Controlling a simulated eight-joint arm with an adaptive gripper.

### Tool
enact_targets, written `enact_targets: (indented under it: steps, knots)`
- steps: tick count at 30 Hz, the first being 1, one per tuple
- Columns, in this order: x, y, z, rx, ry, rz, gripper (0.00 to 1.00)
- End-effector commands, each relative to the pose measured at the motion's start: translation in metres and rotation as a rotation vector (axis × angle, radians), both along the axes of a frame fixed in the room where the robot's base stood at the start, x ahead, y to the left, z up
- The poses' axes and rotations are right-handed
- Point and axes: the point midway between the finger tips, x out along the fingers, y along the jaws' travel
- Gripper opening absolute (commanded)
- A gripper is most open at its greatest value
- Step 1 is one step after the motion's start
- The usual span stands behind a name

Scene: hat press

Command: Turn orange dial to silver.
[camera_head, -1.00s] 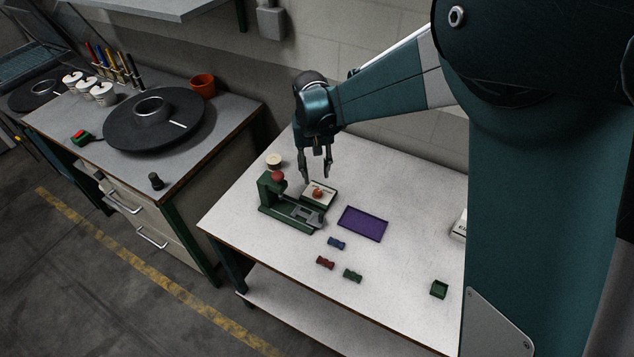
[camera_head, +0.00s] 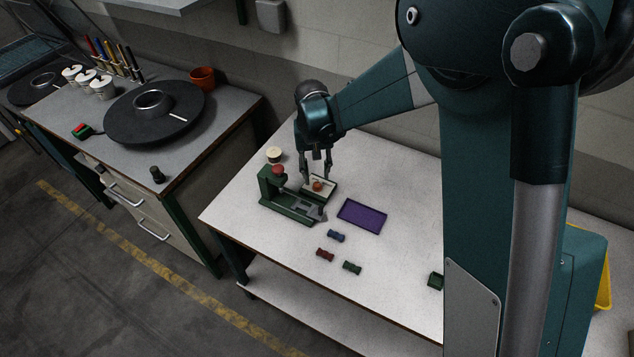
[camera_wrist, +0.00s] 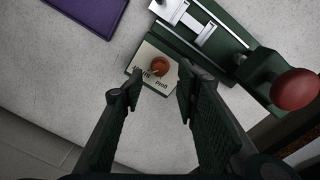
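The orange dial (camera_head: 318,185) sits on a cream label plate (camera_head: 327,190) beside the green press (camera_head: 287,203). In the wrist view the dial (camera_wrist: 160,66) is round with a darker mark on its face. The plate (camera_wrist: 146,80) carries dark lettering that I cannot read surely. My gripper (camera_head: 317,177) points down over the plate, close to the dial. In the wrist view its two fingers (camera_wrist: 158,90) are spread wide with nothing between the tips, and the dial shows just beyond them. I cannot tell the exact height gap.
The press's red knob (camera_wrist: 295,89) stands close on the right in the wrist view. A purple tray (camera_head: 362,214) lies right of the press. Blue (camera_head: 336,236), red (camera_head: 325,254) and green (camera_head: 352,267) small pieces lie in front. A cream round item (camera_head: 274,154) stands behind.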

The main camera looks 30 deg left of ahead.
Motion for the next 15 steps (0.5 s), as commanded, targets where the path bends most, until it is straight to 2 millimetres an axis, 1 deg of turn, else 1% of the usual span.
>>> enact_targets:
  steps: [1, 9, 15]
  knots:
    - [0.0, 0.0, -0.007, 0.0, 0.0, 0.0, 0.31]
    - [0.001, -0.001, -0.037, 0.0, 0.0, 0.0, 0.31]
    - [0.001, -0.002, -0.051, 0.0, 0.0, 0.0, 0.31]
